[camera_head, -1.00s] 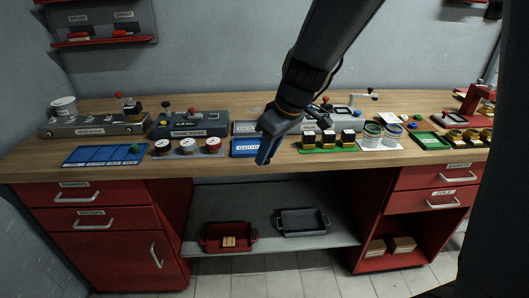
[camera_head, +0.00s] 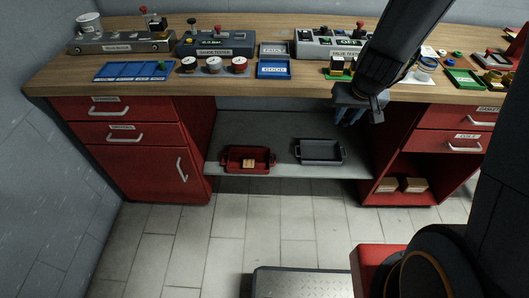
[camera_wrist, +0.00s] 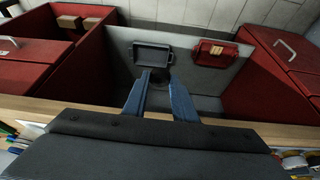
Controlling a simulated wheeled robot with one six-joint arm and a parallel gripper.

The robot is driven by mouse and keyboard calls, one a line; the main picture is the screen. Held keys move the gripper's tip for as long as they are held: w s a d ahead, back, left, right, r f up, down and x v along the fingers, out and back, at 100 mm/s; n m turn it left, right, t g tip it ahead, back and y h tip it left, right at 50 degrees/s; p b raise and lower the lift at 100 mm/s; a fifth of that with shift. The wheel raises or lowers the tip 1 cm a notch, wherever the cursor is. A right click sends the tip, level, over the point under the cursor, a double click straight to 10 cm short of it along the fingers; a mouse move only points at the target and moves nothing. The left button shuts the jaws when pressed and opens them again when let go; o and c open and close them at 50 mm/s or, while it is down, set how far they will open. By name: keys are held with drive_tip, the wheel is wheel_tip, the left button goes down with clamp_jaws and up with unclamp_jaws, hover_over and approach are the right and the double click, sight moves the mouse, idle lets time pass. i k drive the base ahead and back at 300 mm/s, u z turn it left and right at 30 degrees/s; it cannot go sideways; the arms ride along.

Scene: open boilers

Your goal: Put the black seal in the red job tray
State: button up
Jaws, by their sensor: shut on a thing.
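The red job tray (camera_head: 236,168) sits on the grey shelf under the bench, with a small wood-coloured block in it. It also shows in the wrist view (camera_wrist: 203,56), ahead and to the right of my fingers. My gripper (camera_head: 350,118) points down near the bench's front edge, to the right of the red tray and higher.
A dark grey tray (camera_head: 320,151) stands on the shelf (camera_head: 288,128) right of the red one. Red drawer cabinets (camera_head: 140,160) flank the shelf. The bench top (camera_head: 60,72) carries testers, a blue tray (camera_head: 274,69) and several small parts.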

sight(260, 167)
drive_tip(key=z, duration=2.7)
drive_tip(key=k, duration=1.25)
drive_tip(key=u, duration=1.7)
